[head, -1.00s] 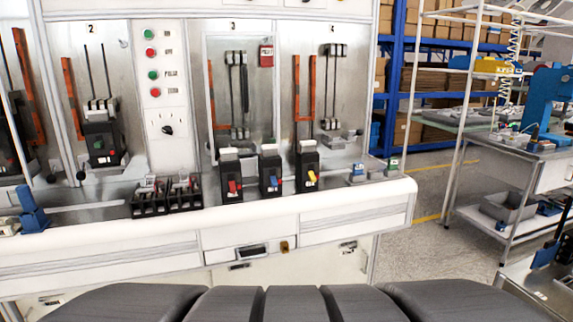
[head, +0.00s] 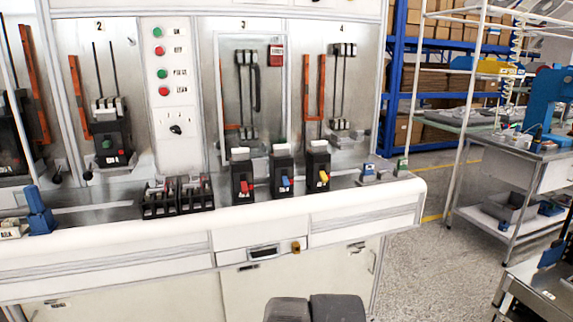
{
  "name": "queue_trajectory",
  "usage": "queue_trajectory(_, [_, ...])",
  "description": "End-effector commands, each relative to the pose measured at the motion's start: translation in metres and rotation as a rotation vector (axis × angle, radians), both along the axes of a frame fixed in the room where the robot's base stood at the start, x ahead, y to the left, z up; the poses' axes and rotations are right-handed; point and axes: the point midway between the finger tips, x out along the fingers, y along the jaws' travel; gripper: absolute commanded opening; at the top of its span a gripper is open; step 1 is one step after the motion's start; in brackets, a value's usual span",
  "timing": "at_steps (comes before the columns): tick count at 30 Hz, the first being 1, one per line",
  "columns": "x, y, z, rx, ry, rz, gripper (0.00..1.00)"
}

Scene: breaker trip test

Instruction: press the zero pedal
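No pedal can be made out in the head view, and no zero marking is readable. The low floor in front of the test bench (head: 130,235) is outside the picture. My gripper is not in view. Two dark grey rounded shapes at the bottom edge look like part of my own body. On the bench ledge stand three black breakers, with a red lever (head: 244,188), a blue lever (head: 285,184) and a yellow lever (head: 323,178).
A lamp and knob panel (head: 176,129) sits between bays 2 and 3. Small blue (head: 368,170) and green (head: 402,166) blocks stand at the ledge's right end. A metal workbench (head: 503,170) stands at right. Open floor (head: 440,250) lies between it and the test bench.

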Motion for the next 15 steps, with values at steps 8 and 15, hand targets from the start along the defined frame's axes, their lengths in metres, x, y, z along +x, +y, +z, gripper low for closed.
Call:
queue_trajectory(8, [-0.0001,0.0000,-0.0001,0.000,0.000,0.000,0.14])
queue_trajectory(15, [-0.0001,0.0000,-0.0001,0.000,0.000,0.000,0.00])
